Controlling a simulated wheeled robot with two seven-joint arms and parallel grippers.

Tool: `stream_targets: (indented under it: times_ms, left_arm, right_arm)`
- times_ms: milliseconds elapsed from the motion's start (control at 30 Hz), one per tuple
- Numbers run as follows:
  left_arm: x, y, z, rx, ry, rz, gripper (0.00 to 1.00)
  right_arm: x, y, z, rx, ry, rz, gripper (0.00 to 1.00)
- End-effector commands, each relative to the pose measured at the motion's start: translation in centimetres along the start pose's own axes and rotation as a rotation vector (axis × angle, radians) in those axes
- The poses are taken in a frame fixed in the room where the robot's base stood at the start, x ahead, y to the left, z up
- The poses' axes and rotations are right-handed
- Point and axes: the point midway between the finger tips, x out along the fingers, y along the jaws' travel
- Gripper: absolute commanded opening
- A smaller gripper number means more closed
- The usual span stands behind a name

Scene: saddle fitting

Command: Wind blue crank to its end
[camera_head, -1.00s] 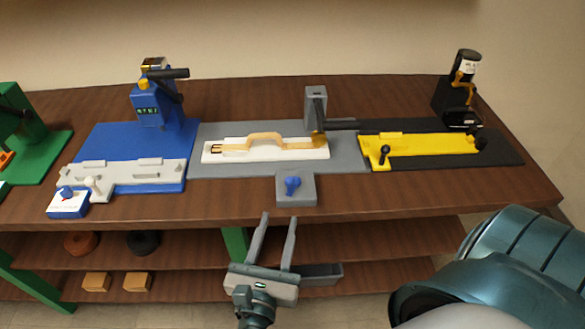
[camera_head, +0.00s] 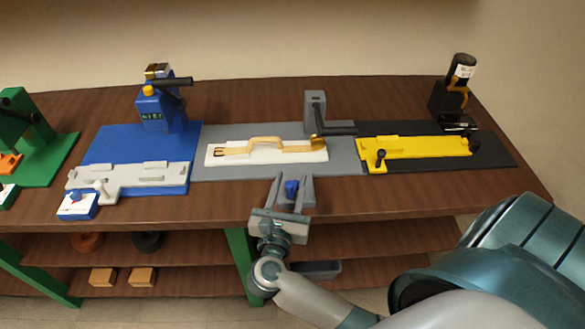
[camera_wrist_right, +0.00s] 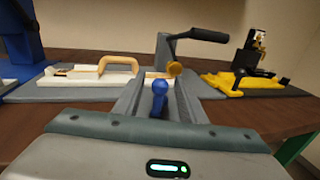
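A small blue crank (camera_head: 291,188) stands on the front tab of the middle grey fixture (camera_head: 345,165). My right gripper (camera_head: 293,179) is at the table's front edge, open, with one finger on each side of this crank. In the right wrist view the blue crank (camera_wrist_right: 160,88) stands between the two fingers, with gaps showing on both sides. A second small blue knob (camera_head: 76,196) is on a white-topped blue box at the front of the left blue fixture. My left gripper is out of view.
A white block with a tan handle (camera_head: 265,141) lies on the grey fixture, beside a grey post with a dark lever (camera_head: 315,110). A yellow fixture (camera_head: 425,147) is to the right, a blue press (camera_head: 158,105) to the left. Shelves lie below.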

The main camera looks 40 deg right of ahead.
Motion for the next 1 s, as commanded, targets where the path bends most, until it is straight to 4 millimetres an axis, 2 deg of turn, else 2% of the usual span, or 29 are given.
stream_targets:
  times_ms: [100,300,667,833,1000]
  left_arm:
    - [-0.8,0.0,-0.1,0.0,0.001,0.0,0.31]
    - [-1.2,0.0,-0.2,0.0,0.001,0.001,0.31]
    - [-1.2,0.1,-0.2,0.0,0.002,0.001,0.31]
    - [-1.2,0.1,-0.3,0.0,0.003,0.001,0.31]
    - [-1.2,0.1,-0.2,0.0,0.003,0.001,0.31]
  right_arm:
    - [1.7,0.0,0.3,-0.002,-0.002,0.001,0.37]
    - [3.3,0.0,0.1,0.0,0.0,0.001,0.37]
    - [3.6,0.0,-0.1,0.0,0.001,0.0,0.37]
    - [3.5,0.0,-0.1,0.0,0.001,0.0,0.0]
    - [3.5,0.0,-0.1,0.0,0.001,0.002,0.0]
